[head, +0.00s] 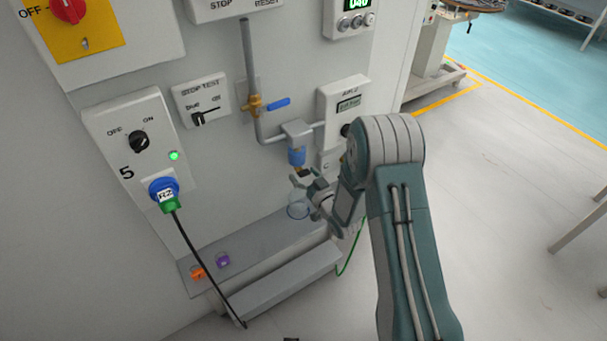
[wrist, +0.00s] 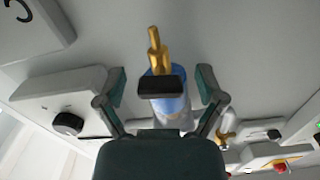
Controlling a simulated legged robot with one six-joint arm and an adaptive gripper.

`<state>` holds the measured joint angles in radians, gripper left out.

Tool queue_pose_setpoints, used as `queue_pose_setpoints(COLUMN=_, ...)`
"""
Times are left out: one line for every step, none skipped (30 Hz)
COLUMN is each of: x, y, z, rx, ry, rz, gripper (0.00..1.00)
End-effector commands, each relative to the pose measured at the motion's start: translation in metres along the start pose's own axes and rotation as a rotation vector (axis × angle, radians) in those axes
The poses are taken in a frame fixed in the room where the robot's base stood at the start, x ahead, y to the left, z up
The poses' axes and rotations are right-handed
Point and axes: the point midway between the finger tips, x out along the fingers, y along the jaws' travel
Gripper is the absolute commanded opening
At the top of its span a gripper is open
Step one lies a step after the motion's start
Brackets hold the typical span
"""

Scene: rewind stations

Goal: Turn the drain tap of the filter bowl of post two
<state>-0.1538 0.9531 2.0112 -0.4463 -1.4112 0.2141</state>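The blue filter bowl (head: 297,156) hangs under a grey filter head (head: 297,130) on the air pipe. The bowl also shows in the wrist view (wrist: 172,105), behind the tap's black handle (wrist: 161,87). A brass tap stem (wrist: 155,48) sticks out past the handle. My gripper (wrist: 160,88) is open, with one finger on each side of the handle and visible gaps on both sides. In the head view my gripper (head: 306,186) is just below the bowl and partly hides the tap.
A clear cup (head: 297,210) stands below the bowl on a grey ledge (head: 245,243). A brass valve with a blue lever (head: 278,104) is up the pipe. An air panel (head: 345,102) is close behind my arm. A plug with a black cable (head: 180,225) is at left.

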Motion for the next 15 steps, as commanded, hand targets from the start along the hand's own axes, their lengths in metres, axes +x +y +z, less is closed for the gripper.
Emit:
queue_pose_setpoints(x=-0.0002, y=0.0001, z=0.0, rx=0.0, ry=0.0, rz=0.0, gripper=0.62)
queue_pose_setpoints(x=-0.0002, y=0.0001, z=0.0, rx=0.0, ry=0.0, rz=0.0, gripper=0.48)
queue_pose_setpoints(x=-0.0002, y=0.0001, z=0.0, rx=0.0, ry=0.0, rz=0.0, gripper=0.31)
queue_pose_setpoints(x=-0.0002, y=0.0001, z=-0.0001, rx=0.0, ry=0.0, rz=0.0, gripper=0.17)
queue_pose_setpoints(x=-0.0001, y=0.0001, z=0.0, rx=0.0, ry=0.0, rz=0.0, gripper=0.06)
queue_pose_setpoints(x=-0.0001, y=0.0001, z=0.0, rx=0.0, ry=0.0, rz=0.0, gripper=0.06)
queue_pose_setpoints(x=0.0, y=0.0001, z=0.0, rx=0.0, ry=0.0, rz=0.0, gripper=0.06)
queue_pose_setpoints(x=0.0, y=0.0001, z=-0.0001, rx=0.0, ry=0.0, rz=0.0, gripper=0.06)
queue_pose_setpoints(x=0.0001, y=0.0, z=0.0, rx=0.0, ry=0.0, rz=0.0, gripper=0.06)
queue_pose_setpoints(x=0.0001, y=0.0, z=-0.0001, rx=0.001, ry=0.0, rz=0.0, gripper=0.06)
queue_pose_setpoints(x=0.0002, y=0.0, z=-0.0001, rx=0.007, ry=0.0, rz=0.0, gripper=0.06)
queue_pose_setpoints(x=0.0002, y=-0.0001, z=-0.0001, rx=0.021, ry=0.0, rz=0.0, gripper=0.06)
queue_pose_setpoints(x=0.0003, y=-0.0002, z=-0.0001, rx=0.034, ry=0.0, rz=0.0, gripper=0.06)
queue_pose_setpoints(x=0.0003, y=-0.0002, z=-0.0001, rx=0.052, ry=0.0, rz=0.0, gripper=0.06)
queue_pose_setpoints(x=0.0003, y=-0.0003, z=-0.0001, rx=0.074, ry=0.0, rz=0.0, gripper=0.06)
